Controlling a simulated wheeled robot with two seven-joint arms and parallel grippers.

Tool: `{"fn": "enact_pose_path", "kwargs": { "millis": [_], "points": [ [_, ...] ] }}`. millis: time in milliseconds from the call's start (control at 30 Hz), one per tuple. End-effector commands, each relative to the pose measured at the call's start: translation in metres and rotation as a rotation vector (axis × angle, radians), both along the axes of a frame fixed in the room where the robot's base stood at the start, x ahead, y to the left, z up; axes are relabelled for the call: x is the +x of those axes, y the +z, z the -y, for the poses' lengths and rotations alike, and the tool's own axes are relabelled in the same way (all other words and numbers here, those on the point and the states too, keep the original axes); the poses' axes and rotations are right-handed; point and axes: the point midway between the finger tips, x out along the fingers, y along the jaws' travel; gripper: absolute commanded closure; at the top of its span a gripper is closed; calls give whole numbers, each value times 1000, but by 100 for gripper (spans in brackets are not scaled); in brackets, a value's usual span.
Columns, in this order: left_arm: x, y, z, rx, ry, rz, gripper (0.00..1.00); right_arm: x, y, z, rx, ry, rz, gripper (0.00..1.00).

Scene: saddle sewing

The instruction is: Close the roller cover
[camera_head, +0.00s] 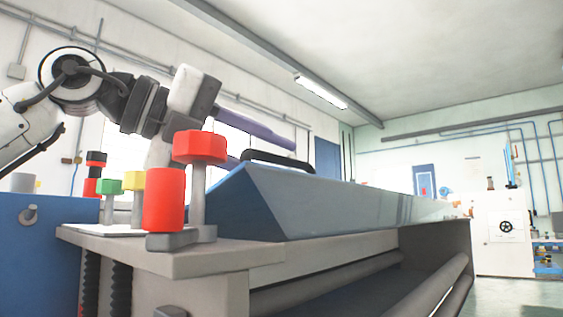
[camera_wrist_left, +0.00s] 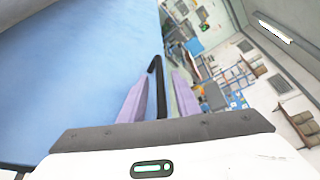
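The roller cover (camera_head: 340,204) is a long blue-grey lid on top of the machine in the head view, with a sloped near end. Its blue surface (camera_wrist_left: 75,75) fills the left of the left wrist view. A black bar handle (camera_head: 280,158) is on its top and also shows in the left wrist view (camera_wrist_left: 157,82). My left gripper (camera_head: 268,151) reaches over the cover beside the handle. Its purple fingers (camera_wrist_left: 160,84) are apart, with the handle between them in the wrist picture. I cannot tell whether they touch it. The lower finger is partly hidden in the head view.
Red, green and yellow knobs on posts (camera_head: 199,147) and a red cylinder (camera_head: 165,200) stand on the machine's near ledge (camera_head: 180,258), below my left arm. Grey rollers (camera_head: 330,285) lie under the cover. A white cabinet (camera_head: 500,240) stands far right; floor between is clear.

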Motion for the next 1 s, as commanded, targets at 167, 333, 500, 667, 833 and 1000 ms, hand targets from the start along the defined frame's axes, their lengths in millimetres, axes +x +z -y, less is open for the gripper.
{"fn": "enact_pose_path", "kwargs": {
  "millis": [167, 333, 500, 667, 833, 1000],
  "points": [
    [11, -4, 16, 1, -2, -1, 71, 0, 0, 0, -1, 1, 0, 32],
    [15, -6, 20, 0, 0, 0, 71, 0, 0, 0, -1, 1, -1, 32],
    [15, -6, 20, 0, 0, 0, 71, 0, 0, 0, -1, 1, -1, 32],
    [14, -6, 20, 0, 0, 0, 94, 0, 0, 0, -1, 1, -1, 32],
    [14, -6, 19, 0, 0, 0, 100, 0, 0, 0, -1, 1, -1, 32],
    [13, -12, 22, 14, 0, 9, 100, 0, -5, 0, 0, -1, -1, 32]
  ]
}}
